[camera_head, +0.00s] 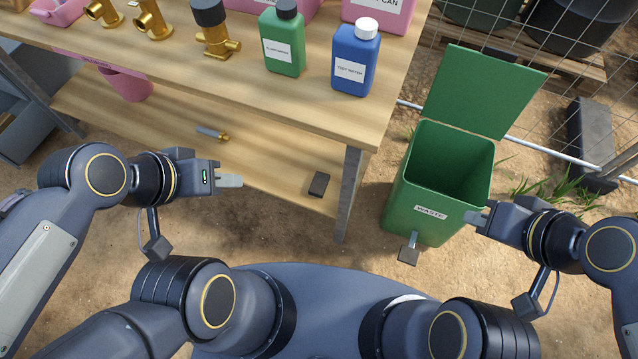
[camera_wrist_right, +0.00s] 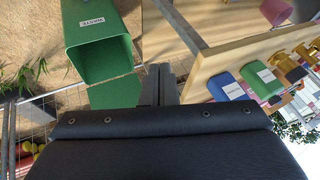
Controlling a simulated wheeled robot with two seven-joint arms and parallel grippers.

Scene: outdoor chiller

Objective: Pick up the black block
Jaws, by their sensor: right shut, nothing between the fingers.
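The small black block (camera_head: 319,184) lies on the lower wooden shelf of the workbench, close to its front edge and near the metal leg, in the head view. My left gripper (camera_head: 230,180) is in front of the lower shelf, to the left of the block and apart from it. Whether its fingers are apart cannot be made out from this side. My right gripper (camera_head: 477,218) is shut and empty at the front right of the green waste bin, away from the block. Its fingers also show in the right wrist view (camera_wrist_right: 160,84). The block is not seen in that view.
The green waste bin (camera_head: 440,205) stands open right of the bench leg (camera_head: 349,190). A brass-tipped tool (camera_head: 212,134) and a pink bucket (camera_head: 127,86) are on the lower shelf. The table top (camera_head: 190,75) holds a green bottle (camera_head: 284,45), a blue bottle (camera_head: 355,65) and brass valves.

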